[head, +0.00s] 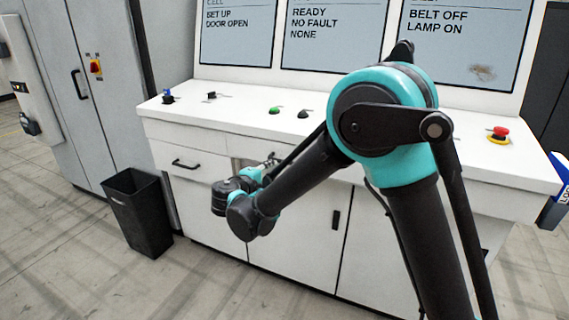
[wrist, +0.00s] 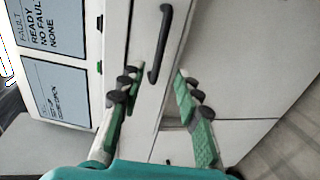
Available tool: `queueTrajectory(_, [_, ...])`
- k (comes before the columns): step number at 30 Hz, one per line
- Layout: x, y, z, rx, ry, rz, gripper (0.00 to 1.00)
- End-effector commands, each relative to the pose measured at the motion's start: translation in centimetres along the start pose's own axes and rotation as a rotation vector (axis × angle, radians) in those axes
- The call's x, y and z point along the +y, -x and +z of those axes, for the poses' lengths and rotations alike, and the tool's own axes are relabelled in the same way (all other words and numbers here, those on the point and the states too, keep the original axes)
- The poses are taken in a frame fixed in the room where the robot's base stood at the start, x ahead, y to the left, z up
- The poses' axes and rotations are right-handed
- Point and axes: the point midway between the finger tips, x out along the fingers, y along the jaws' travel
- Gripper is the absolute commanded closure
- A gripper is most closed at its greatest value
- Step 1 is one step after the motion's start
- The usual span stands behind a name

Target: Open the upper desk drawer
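The white desk (head: 350,160) has drawers and doors in its front. In the wrist view, which is turned sideways, a black bar handle (wrist: 163,45) sits on a pale drawer front (wrist: 143,32). My gripper (wrist: 157,82) is open, with its green-padded fingers apart on either side of the line of this handle. The handle lies ahead, its near end close to the fingertips; I cannot tell contact. The drawer looks closed. In the head view my gripper (head: 266,167) is by the desk front, mostly hidden by my arm. Another drawer handle (head: 186,164) shows to its left.
A black bin (head: 137,212) stands on the floor at the desk's left. Buttons, including a red emergency stop (head: 498,133), sit on the desktop. Screens (head: 330,35) rise behind. A grey cabinet (head: 88,70) stands at left. Floor is free in front of the bin.

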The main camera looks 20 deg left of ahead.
Motion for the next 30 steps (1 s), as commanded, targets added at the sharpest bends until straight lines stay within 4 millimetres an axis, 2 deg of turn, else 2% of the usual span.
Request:
queueTrajectory(1, [0.0, -1.2, 0.1, -0.003, -0.001, 0.0, 0.66])
queueTrajectory(6, [0.0, -4.6, 0.1, -0.003, 0.0, 0.0, 0.66])
queueTrajectory(15, [0.0, -10.0, 0.1, -0.002, -0.001, -0.001, 0.66])
queueTrajectory(21, [0.0, -11.9, 0.1, 0.0, 0.0, -0.001, 0.66])
queueTrajectory(30, [0.0, -12.3, 0.0, 0.0, 0.0, -0.001, 0.66])
